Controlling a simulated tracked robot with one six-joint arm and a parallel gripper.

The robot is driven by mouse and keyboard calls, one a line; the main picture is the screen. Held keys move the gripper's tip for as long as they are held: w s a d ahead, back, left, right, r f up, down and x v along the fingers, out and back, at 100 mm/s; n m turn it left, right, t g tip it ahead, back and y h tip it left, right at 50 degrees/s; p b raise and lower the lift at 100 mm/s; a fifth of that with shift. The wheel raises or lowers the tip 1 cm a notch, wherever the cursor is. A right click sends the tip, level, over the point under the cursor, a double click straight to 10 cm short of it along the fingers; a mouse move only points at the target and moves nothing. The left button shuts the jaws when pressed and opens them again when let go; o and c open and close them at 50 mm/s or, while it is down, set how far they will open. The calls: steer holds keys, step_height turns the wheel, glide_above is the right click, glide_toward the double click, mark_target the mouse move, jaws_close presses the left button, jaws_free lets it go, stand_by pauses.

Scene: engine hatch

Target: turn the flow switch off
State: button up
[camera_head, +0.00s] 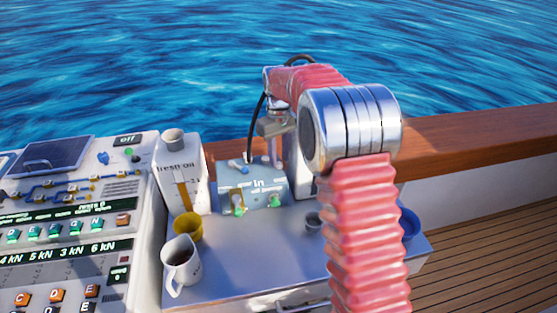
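No switch carries a readable "flow" label. A pale blue box marked "in" (259,183) stands on the grey counter, with a blue lever (238,166) on top. Two small switch-like parts with green ends, a left one (239,203) and a right one (275,199), are on its front. On the console at left are an "off" sign (128,140) and a blue knob (103,158). My gripper (268,158) points down just above or behind the box's top. Its fingers are small and partly hidden, so I cannot tell its opening or whether it touches anything.
A "fresh oil" carton (181,168), a yellow cup (188,227) and a white mug of dark liquid (181,262) stand left of and in front of the box. My pink arm hides the counter's right part. The counter's (240,260) front middle is clear.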

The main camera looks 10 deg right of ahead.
steer(key=shift+f, duration=0.85)
steer(key=shift+c, duration=0.3)
steer(key=shift+a, duration=0.1)
jaws_close()
